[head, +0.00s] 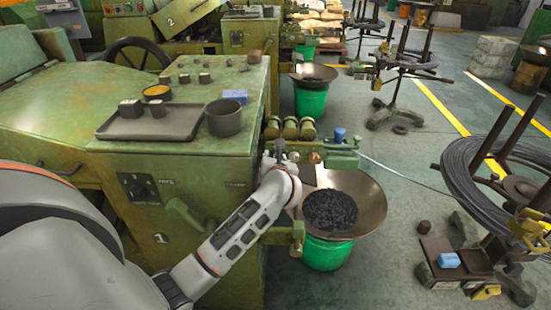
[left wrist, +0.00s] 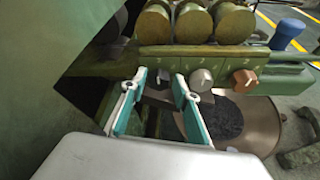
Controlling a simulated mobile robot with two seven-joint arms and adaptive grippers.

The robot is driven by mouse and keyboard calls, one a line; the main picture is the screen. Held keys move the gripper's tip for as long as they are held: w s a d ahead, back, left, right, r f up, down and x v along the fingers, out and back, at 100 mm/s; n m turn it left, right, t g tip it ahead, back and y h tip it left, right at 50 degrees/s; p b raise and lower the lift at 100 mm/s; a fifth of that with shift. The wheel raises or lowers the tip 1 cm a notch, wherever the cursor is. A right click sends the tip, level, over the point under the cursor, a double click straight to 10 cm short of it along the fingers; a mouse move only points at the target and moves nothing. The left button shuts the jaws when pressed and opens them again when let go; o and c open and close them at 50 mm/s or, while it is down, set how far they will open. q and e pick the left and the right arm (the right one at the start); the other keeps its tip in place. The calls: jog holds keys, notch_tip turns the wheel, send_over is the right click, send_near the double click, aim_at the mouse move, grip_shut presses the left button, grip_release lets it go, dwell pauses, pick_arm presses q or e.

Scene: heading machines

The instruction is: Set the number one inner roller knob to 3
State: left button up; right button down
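The number one machine (head: 215,180) is the green one marked "1" in front of me. Its roller bracket (left wrist: 185,60) carries several brass rollers (left wrist: 193,22) above a row of knobs. A silver knob (left wrist: 201,79) and a copper knob (left wrist: 245,80) show in the left wrist view, just right of my fingers. My left gripper (left wrist: 160,80) is open, its two teal fingers apart, just below the bracket's left part. A small dark grey part shows between the fingertips; I cannot tell whether it is a knob. No knob setting is readable. My right gripper is not in view.
A tray (head: 115,132) with small blocks and a grey cup (head: 224,118) stand on the machine top. A wide pan (head: 370,200) of dark pieces sits on a green bucket (head: 327,255) under the bracket. A wire coil stand (head: 455,165) is at the right.

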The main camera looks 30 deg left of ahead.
pick_arm(q)
jog(key=shift+w+a+f, duration=0.2)
jog(key=shift+w+a, duration=0.05)
jog(key=shift+w, duration=0.15)
jog(key=c, duration=0.8)
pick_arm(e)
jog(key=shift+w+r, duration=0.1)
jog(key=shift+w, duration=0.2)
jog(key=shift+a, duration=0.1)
